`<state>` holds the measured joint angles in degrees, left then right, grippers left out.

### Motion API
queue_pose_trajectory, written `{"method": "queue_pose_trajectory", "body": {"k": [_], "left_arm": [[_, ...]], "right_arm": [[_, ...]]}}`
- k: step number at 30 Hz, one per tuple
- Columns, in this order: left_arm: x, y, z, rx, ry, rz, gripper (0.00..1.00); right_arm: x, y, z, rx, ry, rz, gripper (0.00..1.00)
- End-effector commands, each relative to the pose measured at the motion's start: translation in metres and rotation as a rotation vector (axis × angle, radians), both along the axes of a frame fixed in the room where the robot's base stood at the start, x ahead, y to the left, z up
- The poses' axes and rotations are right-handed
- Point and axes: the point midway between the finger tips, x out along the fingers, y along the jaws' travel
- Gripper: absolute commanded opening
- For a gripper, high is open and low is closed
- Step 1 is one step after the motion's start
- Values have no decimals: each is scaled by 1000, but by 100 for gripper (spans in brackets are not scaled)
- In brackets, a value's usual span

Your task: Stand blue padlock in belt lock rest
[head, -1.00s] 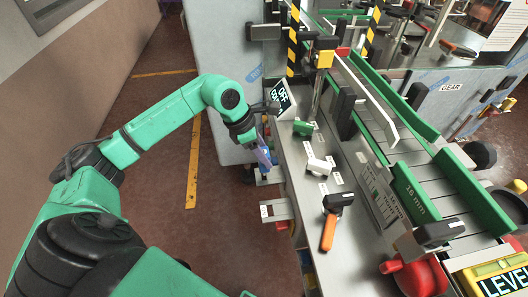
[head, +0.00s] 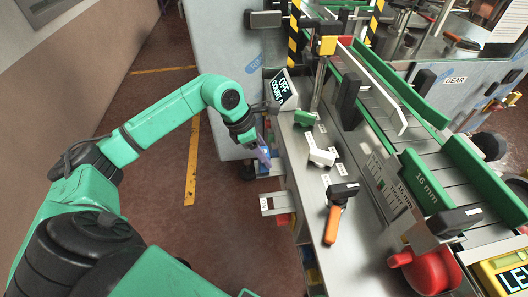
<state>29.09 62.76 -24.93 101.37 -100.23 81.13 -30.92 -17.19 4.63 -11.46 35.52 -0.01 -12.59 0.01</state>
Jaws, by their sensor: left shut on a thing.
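My left gripper (head: 259,145) hangs at the end of the green arm, just left of the steel ledge (head: 297,165). It is shut on a small blue-violet thing, which I take to be the blue padlock (head: 265,157); the fingers hide part of it. The padlock is in the air beside the ledge, apart from the blocks on it. A green block (head: 305,118) and a white block (head: 321,156) sit on the ledge with small white labels beside them. The labels are too small to read, so I cannot tell which spot is the belt lock rest. My right gripper is out of view.
The conveyor with green side rails (head: 409,179) runs along the right. Open floor lies left.

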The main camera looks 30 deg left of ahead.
Motion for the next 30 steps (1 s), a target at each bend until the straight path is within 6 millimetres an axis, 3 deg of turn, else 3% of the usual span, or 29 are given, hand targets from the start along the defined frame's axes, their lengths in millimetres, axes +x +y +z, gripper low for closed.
{"method": "queue_pose_trajectory", "body": {"k": [22, 23, 25, 26, 30], "left_arm": [[0, 0, -6, 0, 1, 0, 0], [0, 0, -6, 0, 1, 0, 58], [0, 0, -6, 0, 1, 0, 85], [0, 0, -6, 0, 1, 0, 90], [0, 0, -6, 0, 1, 0, 90]], "right_arm": [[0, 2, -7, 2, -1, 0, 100], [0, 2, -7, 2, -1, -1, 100], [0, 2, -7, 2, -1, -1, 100], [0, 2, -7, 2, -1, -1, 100], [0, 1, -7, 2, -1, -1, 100]]}}
